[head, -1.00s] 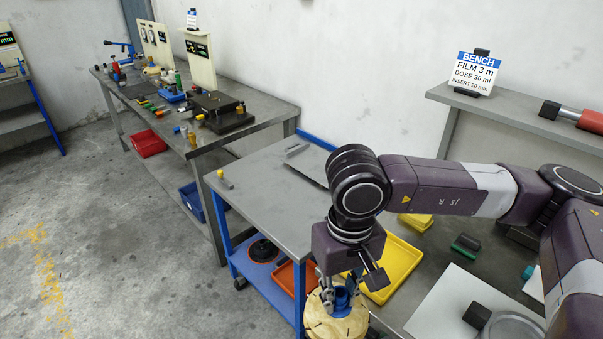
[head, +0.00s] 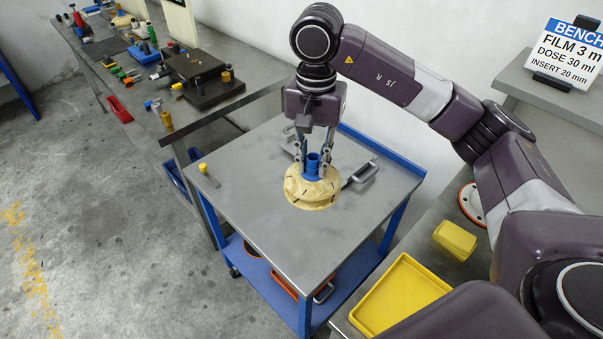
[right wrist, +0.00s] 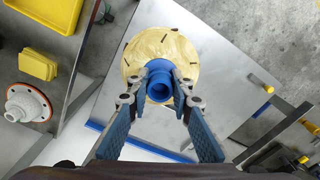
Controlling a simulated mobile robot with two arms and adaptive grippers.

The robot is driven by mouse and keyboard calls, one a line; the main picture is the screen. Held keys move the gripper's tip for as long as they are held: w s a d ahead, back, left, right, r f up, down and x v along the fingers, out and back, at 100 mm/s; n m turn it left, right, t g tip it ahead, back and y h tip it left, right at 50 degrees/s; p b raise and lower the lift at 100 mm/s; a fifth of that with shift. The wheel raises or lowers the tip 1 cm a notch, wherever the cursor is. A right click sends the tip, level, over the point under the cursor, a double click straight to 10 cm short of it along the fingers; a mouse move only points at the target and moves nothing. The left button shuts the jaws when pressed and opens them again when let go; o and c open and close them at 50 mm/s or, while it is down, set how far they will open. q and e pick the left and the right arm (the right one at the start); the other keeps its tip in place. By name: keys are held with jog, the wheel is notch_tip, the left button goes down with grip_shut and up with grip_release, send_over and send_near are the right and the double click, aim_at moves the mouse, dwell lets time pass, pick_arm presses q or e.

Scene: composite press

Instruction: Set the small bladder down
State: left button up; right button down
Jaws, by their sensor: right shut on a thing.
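The small bladder (head: 312,190) is a round, pale yellow, cushion-like thing with dark marks and a blue neck on top. It is at the steel top (head: 265,235) of the blue-framed cart; I cannot tell whether it touches. My right gripper (head: 313,165) points down from above, shut on the blue neck. In the right wrist view the bladder (right wrist: 182,53) shows beneath the fingers, with the blue neck (right wrist: 159,85) between the fingertips. My left gripper is not in view.
A grey-handled tool (head: 362,172) lies right of the bladder, and a small yellow piece (head: 203,168) sits near the cart's left edge. The cart's front top is clear. A yellow tray (head: 400,295) and yellow block (head: 455,239) are on the bench at right.

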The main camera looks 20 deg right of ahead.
jog(key=shift+w+d+m, duration=0.15)
jog(key=shift+d+m, duration=0.1)
jog(key=shift+m, duration=0.15)
jog(key=shift+f, duration=0.2)
notch_tip(320, 180, down, 8)
jog(key=shift+d+r, duration=0.1)
notch_tip(320, 180, down, 12)
jog(key=p, duration=0.3)
jog(key=shift+w+r, duration=0.15)
jog(key=shift+r, duration=0.1)
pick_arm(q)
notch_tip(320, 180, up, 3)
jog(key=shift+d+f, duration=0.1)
pick_arm(e)
jog(key=shift+f, duration=0.1)
